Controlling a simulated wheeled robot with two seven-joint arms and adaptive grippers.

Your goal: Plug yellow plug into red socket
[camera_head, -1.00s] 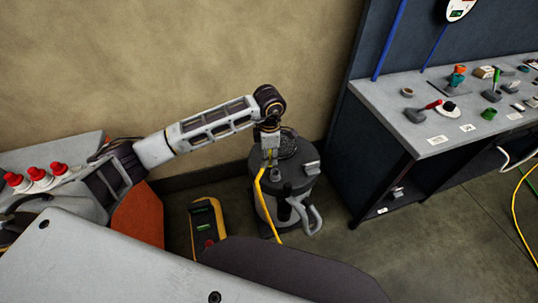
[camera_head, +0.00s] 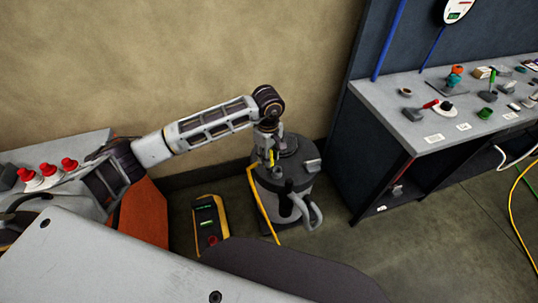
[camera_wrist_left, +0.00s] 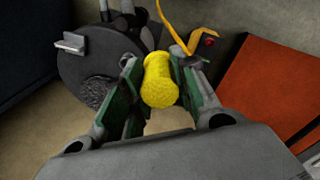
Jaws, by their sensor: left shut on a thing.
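My left gripper (camera_head: 269,157) is shut on the yellow plug (camera_wrist_left: 160,80), which sits between its green-lined fingers in the left wrist view. In the head view the plug shows only as a small yellow patch (camera_head: 271,158). A yellow cable (camera_head: 257,205) hangs below the gripper. The red socket (camera_head: 212,240) is on the lower part of a black and yellow box (camera_head: 222,212) on the floor, left of and below the gripper. The socket also shows small in the left wrist view (camera_wrist_left: 209,41). The plug is apart from it. My right gripper is not in view.
A grey and black canister (camera_head: 296,182) with a hose stands just behind the gripper. An orange panel (camera_head: 146,212) is left of the box. A workbench (camera_head: 415,128) with tools is at the right. Open floor (camera_head: 370,260) lies in front of the bench.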

